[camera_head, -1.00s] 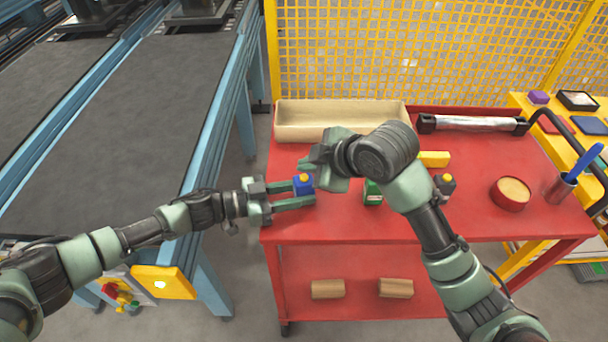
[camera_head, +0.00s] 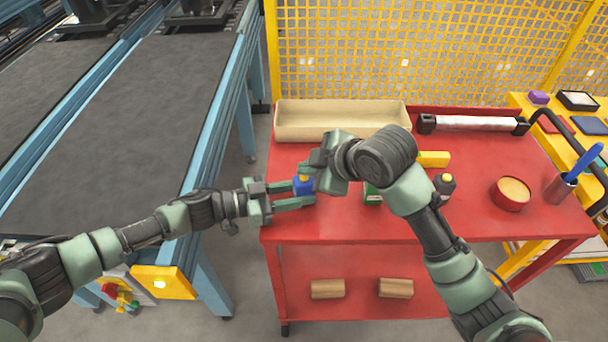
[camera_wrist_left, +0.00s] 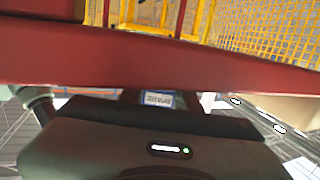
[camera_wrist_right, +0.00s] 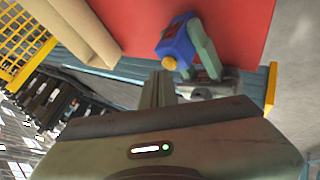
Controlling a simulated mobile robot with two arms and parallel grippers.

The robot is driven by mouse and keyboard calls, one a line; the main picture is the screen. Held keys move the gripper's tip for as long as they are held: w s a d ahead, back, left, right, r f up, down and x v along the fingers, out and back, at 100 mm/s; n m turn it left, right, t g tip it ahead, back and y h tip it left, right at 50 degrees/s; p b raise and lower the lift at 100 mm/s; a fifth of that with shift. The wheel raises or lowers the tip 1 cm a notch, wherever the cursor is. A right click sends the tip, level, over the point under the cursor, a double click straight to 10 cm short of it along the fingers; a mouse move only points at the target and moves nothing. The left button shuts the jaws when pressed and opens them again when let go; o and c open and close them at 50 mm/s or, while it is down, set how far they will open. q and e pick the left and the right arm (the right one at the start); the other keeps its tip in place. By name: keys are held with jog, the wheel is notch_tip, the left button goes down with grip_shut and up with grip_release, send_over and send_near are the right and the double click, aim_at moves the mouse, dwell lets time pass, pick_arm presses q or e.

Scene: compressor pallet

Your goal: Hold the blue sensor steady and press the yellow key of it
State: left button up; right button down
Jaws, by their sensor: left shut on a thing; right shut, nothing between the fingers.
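The blue sensor (camera_head: 303,188) is held at the left edge of the red cart's top. Its yellow key (camera_head: 304,177) faces up. My left gripper (camera_head: 304,194) is shut on the sensor from the left. A small blue-edged label (camera_wrist_left: 158,99) shows in the left wrist view, between the fingers. My right gripper (camera_head: 309,171) is shut and empty, with its fingertips right by the key. In the right wrist view, the sensor (camera_wrist_right: 177,45) and its yellow key (camera_wrist_right: 168,62) lie just beyond the fingertips (camera_wrist_right: 160,76). I cannot tell whether they touch the key.
The red cart (camera_head: 420,218) carries a beige tray (camera_head: 340,133), a green box (camera_head: 372,193) partly hidden by my right arm, a yellow block (camera_head: 434,159), a dark yellow-topped object (camera_head: 444,184) and a round red tin (camera_head: 511,194). A conveyor (camera_head: 130,110) stands left.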

aim_at(307, 182)
jog(key=shift+f, duration=0.45)
dwell(1.6)
jog(key=shift+r, duration=0.1)
dwell(0.3)
jog(key=shift+r, duration=0.8)
jog(key=shift+r, duration=0.1)
notch_tip(307, 182, up, 5)
jog(key=shift+f, duration=0.1)
dwell(0.5)
pick_arm(q)
jog(key=o, duration=1.1)
jog(key=shift+c, duration=0.2)
